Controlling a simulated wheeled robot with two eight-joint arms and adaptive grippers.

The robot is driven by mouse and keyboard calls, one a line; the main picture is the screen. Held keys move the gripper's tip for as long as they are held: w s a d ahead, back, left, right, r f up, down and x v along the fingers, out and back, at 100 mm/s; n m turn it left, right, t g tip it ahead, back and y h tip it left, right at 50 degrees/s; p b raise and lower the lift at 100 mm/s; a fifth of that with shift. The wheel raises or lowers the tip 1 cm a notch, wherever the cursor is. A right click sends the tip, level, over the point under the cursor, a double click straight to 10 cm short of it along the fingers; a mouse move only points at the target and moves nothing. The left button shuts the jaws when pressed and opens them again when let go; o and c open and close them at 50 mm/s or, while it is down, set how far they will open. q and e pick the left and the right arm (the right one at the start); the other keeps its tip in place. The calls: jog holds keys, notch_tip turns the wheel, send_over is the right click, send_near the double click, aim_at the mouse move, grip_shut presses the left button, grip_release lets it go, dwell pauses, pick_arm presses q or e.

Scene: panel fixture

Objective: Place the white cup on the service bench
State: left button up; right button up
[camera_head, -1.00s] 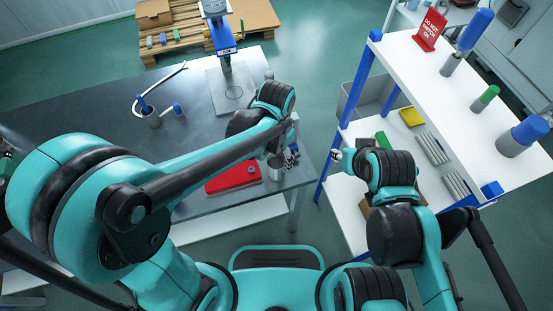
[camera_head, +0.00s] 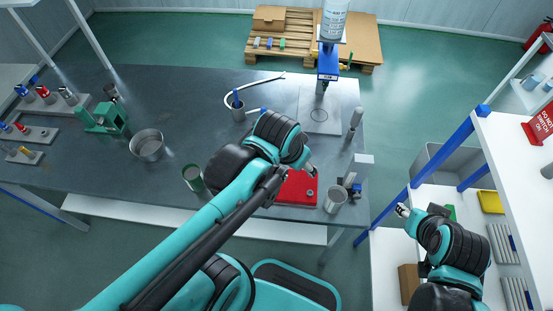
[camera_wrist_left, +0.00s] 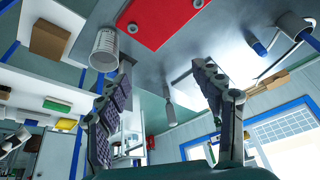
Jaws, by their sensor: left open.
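The white cup (camera_head: 335,198), pale and ribbed, is upright at the right front corner of the dark metal bench (camera_head: 220,130), beside a red case (camera_head: 296,190). My left gripper (camera_head: 312,170) is over the red case, left of the cup, mostly hidden behind its own wrist. In the left wrist view, my left gripper (camera_wrist_left: 162,92) has its fingers spread with nothing held between them. The cup (camera_wrist_left: 104,50) shows there beyond the left-hand finger, outside the gap. My right gripper (camera_head: 403,210) is by the right shelf; its jaws are too small to read.
A green can (camera_head: 192,178), a metal bowl (camera_head: 146,146), a green vise (camera_head: 104,119) and a tool pot (camera_head: 238,108) stand on the bench. A plate with a circle (camera_head: 320,118) lies at the back right. A blue-posted shelf (camera_head: 515,150) stands right, across a floor gap.

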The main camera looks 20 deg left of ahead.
pick_arm(q)
jog(key=a+n, duration=0.1)
jog(key=s+a+n+t, duration=0.1)
jog(key=a, duration=0.1)
jog(key=s+a+n+t, duration=0.1)
jog(key=a, duration=0.1)
jog(key=shift+s+r+y, duration=0.2)
jog(key=shift+r+y, duration=0.15)
jog(key=shift+y, duration=0.05)
dwell(1.4)
